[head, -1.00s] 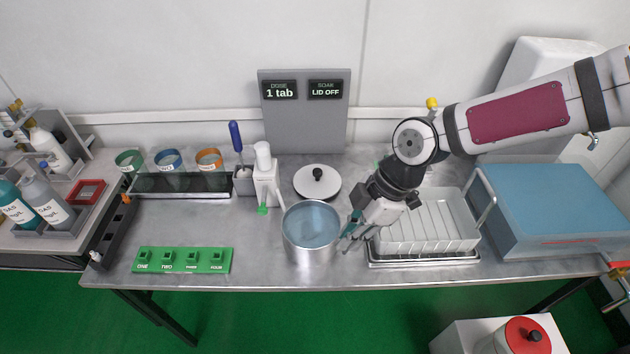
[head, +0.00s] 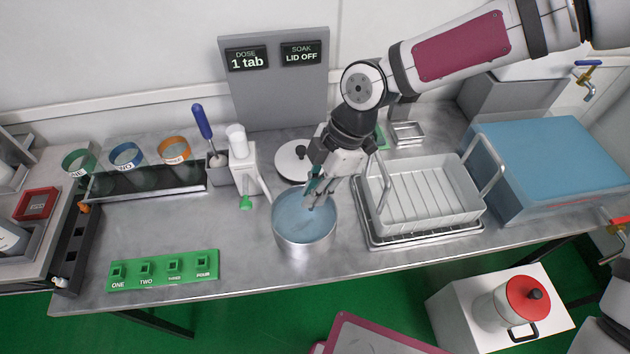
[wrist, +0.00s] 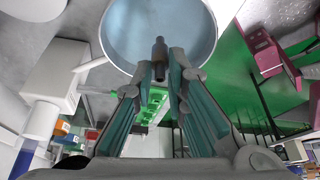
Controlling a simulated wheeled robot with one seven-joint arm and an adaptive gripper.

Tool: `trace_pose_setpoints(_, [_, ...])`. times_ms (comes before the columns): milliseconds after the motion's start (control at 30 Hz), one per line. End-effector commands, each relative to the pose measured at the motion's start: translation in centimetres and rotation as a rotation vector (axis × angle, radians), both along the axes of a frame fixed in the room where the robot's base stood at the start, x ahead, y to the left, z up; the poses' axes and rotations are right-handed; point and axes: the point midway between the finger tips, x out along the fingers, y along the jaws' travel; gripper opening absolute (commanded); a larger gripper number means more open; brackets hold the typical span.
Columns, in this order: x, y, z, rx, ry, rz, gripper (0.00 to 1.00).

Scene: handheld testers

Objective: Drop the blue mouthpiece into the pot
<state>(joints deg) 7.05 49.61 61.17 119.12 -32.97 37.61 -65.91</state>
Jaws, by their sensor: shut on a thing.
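The pot (head: 304,245) is a round metal vessel with blue liquid inside, standing uncovered near the bench's front edge. It also shows at the top of the wrist view (wrist: 112,50). My gripper (head: 312,197) is over the pot's right part, pointing down. In the wrist view my gripper (wrist: 161,75) is shut on a small stepped tubular piece, the mouthpiece (wrist: 160,50), which looks dark grey there rather than clearly blue. The mouthpiece lies across the view of the pot's opening. Its height above the liquid is hard to tell.
The pot's lid (head: 291,162) lies behind the pot. A green numbered holder (head: 163,270) lies front left. A blue-topped box (head: 545,165) is far right.

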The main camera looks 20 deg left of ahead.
Motion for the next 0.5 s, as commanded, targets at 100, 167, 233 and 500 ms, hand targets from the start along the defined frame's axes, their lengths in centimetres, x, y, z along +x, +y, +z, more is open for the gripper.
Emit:
trace_pose_setpoints(100, [0.1,0.0,-1.7,-0.001,0.001,0.003,0.04])
trace_pose_setpoints(167, [0.1,0.0,-2.2,-0.002,0.0,0.002,0.04])
trace_pose_setpoints(233, [0.1,0.0,-2.6,0.0,-0.001,0.001,0.04])
trace_pose_setpoints(500, [0.0,0.0,-2.7,-0.001,-0.001,0.0,0.04])
